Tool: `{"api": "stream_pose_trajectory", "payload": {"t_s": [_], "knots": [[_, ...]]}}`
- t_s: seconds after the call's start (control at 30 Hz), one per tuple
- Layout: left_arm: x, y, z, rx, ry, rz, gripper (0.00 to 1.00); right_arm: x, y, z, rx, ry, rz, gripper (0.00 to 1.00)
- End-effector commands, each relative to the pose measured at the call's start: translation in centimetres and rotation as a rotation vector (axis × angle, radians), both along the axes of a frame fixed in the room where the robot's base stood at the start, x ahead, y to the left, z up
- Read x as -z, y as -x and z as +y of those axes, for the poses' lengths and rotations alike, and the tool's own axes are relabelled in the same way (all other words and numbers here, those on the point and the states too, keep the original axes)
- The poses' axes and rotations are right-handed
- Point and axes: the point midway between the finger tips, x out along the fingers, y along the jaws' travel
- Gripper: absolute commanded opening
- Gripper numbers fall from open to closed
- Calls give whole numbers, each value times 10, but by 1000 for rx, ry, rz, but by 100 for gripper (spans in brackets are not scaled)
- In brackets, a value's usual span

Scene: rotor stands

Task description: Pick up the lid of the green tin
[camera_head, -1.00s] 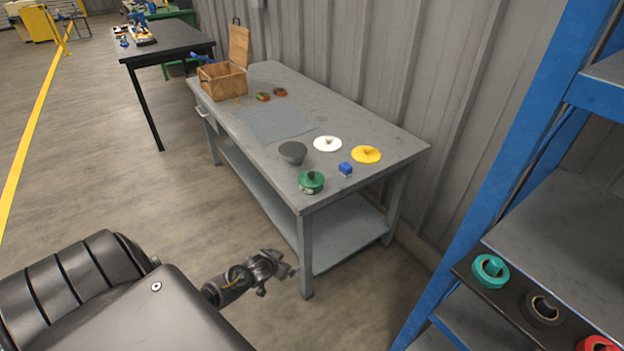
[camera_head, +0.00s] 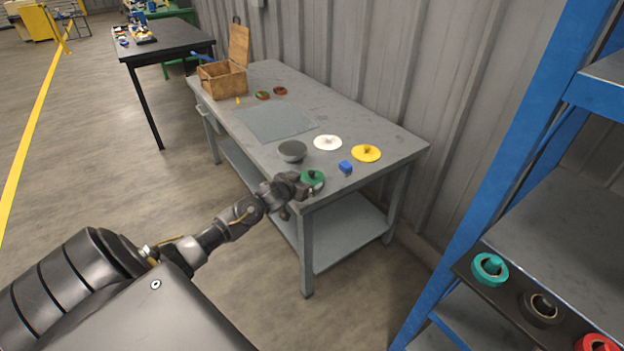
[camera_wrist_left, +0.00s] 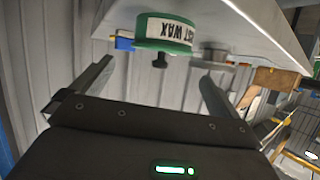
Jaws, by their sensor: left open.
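The green tin (camera_head: 315,182) stands at the near corner of the grey workbench, partly hidden behind my left gripper. The wrist view shows the tin (camera_wrist_left: 165,32) upside down, with a white label and black lettering ending in "ST WAX". Its lid is on it, with a dark knob (camera_wrist_left: 160,61). My left gripper (camera_head: 299,186) is at the bench corner, just left of the tin. In the wrist view my left gripper (camera_wrist_left: 157,72) is open, its fingers apart on either side of the knob in the picture; I see no contact. My right gripper is not in view.
On the workbench (camera_head: 390,138) are a dark grey bowl-like piece (camera_head: 292,151), a blue block (camera_head: 345,168), a white disc (camera_head: 327,142), a yellow disc (camera_head: 366,153) and an open wooden box (camera_head: 222,82). A blue shelf rack (camera_head: 520,130) stands at the right.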

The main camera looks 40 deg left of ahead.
Motion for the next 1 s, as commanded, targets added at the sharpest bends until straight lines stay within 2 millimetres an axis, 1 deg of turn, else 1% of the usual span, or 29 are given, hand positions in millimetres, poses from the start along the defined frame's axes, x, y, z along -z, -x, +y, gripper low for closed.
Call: {"api": "stream_pose_trajectory", "payload": {"t_s": [0.23,0.5,0.6,0.7,0.9,1.0], "knots": [[2,-7,2,0,1,-1,100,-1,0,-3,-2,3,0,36],[18,-39,8,-2,0,1,100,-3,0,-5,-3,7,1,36],[22,-46,9,-1,0,0,100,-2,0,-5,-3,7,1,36],[23,-49,10,-1,0,0,100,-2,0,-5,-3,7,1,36],[23,-49,10,0,-1,0,100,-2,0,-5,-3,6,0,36],[23,-49,10,0,-1,0,87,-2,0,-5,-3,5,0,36]]}}
